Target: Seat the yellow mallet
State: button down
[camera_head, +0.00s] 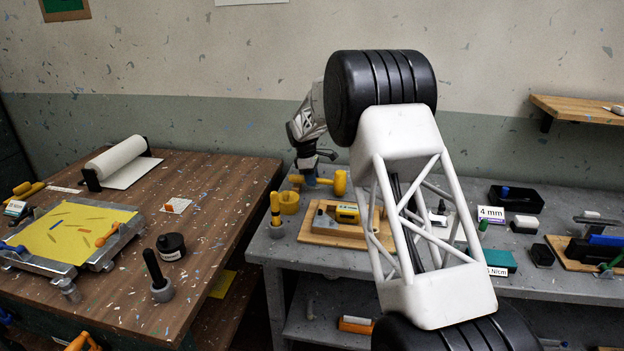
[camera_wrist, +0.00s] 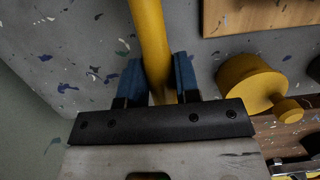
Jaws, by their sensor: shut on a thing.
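The yellow mallet (camera_head: 340,182) is held roughly level over the back left of the grey bench, its thick head on the right in the head view. My gripper (camera_head: 311,177) is shut on its handle. In the wrist view the handle (camera_wrist: 148,40) runs between the blue fingertips of my gripper (camera_wrist: 155,80) and out of the top edge; the head is not seen there. Whether the mallet touches the bench is unclear.
A wooden board (camera_head: 318,238) with tools lies to the right. My arm hides the bench middle. A brown table (camera_head: 215,190) stands to the left, across a gap.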

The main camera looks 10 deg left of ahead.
jog(key=shift+f, duration=0.75)
dwell(0.6)
jog(key=c, duration=0.8)
grip_release()
jog(key=shift+o, duration=0.2)
jog(key=shift+r, duration=0.1)
jog(key=shift+a+r, duration=0.25)
jog(key=shift+r, duration=1)
jog(key=shift+a+r, duration=0.25)
jog(key=shift+r, duration=1)
jog(key=shift+a+r, duration=0.25)
jog(key=shift+r, duration=1)
